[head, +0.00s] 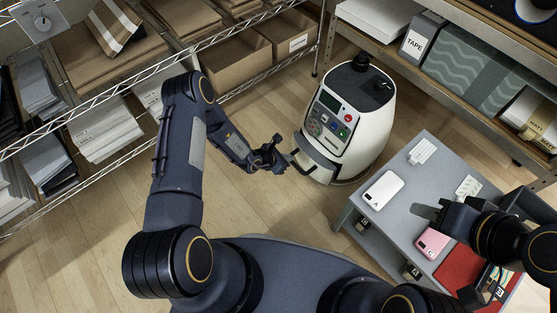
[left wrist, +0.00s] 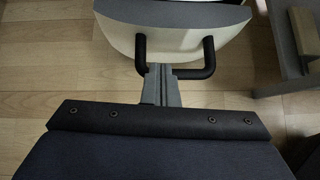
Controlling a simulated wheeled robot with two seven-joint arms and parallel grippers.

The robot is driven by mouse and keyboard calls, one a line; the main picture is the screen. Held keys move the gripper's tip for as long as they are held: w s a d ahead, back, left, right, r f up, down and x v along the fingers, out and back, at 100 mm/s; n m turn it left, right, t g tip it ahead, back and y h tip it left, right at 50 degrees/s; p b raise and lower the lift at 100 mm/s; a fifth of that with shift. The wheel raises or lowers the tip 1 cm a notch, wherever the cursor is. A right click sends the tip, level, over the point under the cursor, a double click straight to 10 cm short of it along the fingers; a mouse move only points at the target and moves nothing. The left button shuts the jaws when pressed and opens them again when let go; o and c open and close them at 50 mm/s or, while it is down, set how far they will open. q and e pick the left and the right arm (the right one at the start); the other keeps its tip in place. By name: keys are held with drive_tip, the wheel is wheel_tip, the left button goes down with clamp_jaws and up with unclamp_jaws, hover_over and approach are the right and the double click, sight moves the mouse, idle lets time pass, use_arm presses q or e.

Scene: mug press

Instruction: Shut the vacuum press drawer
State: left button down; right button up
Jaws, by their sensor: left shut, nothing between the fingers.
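The vacuum press (head: 349,118) is a white rounded machine with a dark top and a button panel, standing on the floor. Its drawer (head: 318,158) sticks out low at the front left and shows at the top of the left wrist view (left wrist: 180,38). The drawer has a black U-shaped handle (left wrist: 198,73). My left gripper (head: 284,164) is shut and empty at the drawer front. In the left wrist view its closed fingers (left wrist: 160,82) overlap the handle's left part; contact is unclear. My right gripper (head: 428,212) is over the grey table, its opening unclear.
The grey table (head: 398,213) stands right of the press, with a white phone case (head: 383,190), a pink one (head: 434,243) and a red mat (head: 462,268). Wire shelving with boxes (head: 283,35) is at the left and back. Wooden floor (head: 262,205) is clear before the press.

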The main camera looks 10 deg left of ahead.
sight(306, 149)
use_arm(q)
drive_tip(key=w+d+f+b, duration=0.1)
drive_tip(key=w+d, duration=0.1)
drive_tip(key=w, duration=0.1)
drive_tip(key=shift+d+f+b, duration=0.35)
drive_tip(key=shift+w+d+r, duration=0.1)
drive_tip(key=shift+w+d, duration=0.3)
drive_tip(key=shift+w, duration=0.15)
drive_tip(key=shift+w+d+b, duration=0.5)
drive_tip(key=shift+w+d, duration=0.3)
drive_tip(key=shift+w, duration=0.25)
drive_tip(key=shift+a, duration=0.15)
